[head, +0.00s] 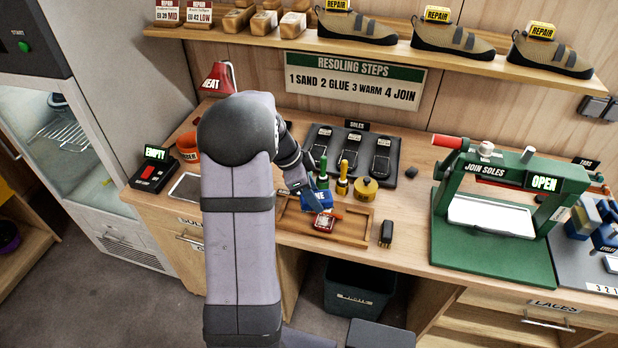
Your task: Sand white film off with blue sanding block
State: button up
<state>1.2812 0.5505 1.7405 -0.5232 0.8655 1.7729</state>
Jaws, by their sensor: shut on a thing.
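My gripper (306,196) is shut on a blue sanding block (325,201), partly covered by the fingers, with letters ending in "NE" showing. It holds the block over the wooden tray (291,231), just behind a small red piece with a whitish top (324,222). That whitish patch may be the white film, but it is too small to tell. I cannot tell whether the block touches the piece. My arm hides the tray's left part.
Green and yellow-topped bottles (342,178) and a yellow pot (366,189) stand close behind the tray. A black soles board (352,153) lies behind them. A small black object (386,233) stands right of the tray, then the green sole press (493,262), marked OPEN.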

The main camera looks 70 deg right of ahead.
jog(key=m, duration=0.1)
jog(key=m+y, duration=0.1)
jog(key=m, duration=0.1)
jog(key=shift+d, duration=0.3)
jog(key=shift+m+y, duration=0.4)
jog(key=shift+m, duration=0.6)
